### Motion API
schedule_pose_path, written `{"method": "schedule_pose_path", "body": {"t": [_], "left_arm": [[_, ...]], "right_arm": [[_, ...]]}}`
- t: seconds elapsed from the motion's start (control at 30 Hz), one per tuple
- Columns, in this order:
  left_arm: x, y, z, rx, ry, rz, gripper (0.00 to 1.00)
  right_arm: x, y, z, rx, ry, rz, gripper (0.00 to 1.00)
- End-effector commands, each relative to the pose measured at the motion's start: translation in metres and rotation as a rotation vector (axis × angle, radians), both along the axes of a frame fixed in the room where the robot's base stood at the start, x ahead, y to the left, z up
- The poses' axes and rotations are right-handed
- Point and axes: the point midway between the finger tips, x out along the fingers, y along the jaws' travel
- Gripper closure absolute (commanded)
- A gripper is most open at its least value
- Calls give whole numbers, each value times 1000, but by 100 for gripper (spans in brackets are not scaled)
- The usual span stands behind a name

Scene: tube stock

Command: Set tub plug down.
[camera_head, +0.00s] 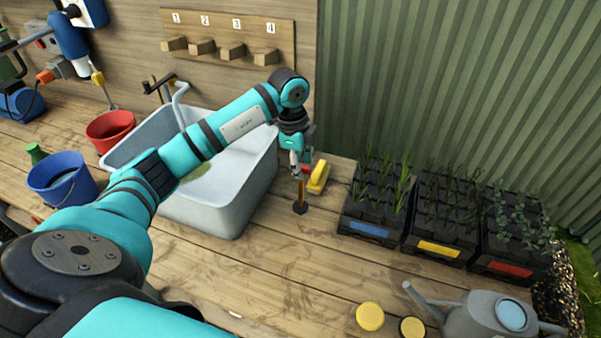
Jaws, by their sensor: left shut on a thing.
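My left arm reaches across the tub, and its gripper (300,172) points down just right of the tub. It is shut on the tub plug (300,207), a dark round disc under an upright brown stem. The plug is upright over the wooden bench, beside the tub's right side; I cannot tell whether its disc touches the boards. The pale grey tub (228,217) stands on the bench, partly hidden behind my arm. My right gripper is not in view.
Seedling trays (371,228) stand further right. A grey watering can (485,318) and a yellow disc (370,316) are near the front. Bare bench (290,265) lies in front of the plug.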

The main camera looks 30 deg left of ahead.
Motion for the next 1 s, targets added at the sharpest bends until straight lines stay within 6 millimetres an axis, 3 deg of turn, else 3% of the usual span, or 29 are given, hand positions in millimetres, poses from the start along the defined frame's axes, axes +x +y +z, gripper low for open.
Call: {"method": "schedule_pose_path", "body": {"t": [0.23,0.57,0.6,0.77,1.0], "left_arm": [[-1,0,-29,0,3,1,100],[-1,0,-34,1,1,0,100],[-1,0,-34,1,1,0,84],[-1,0,-33,1,1,0,64],[-1,0,-33,1,1,0,64]], "right_arm": [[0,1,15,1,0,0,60],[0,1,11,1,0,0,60],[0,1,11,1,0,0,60],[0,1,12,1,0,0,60],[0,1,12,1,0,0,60]]}}
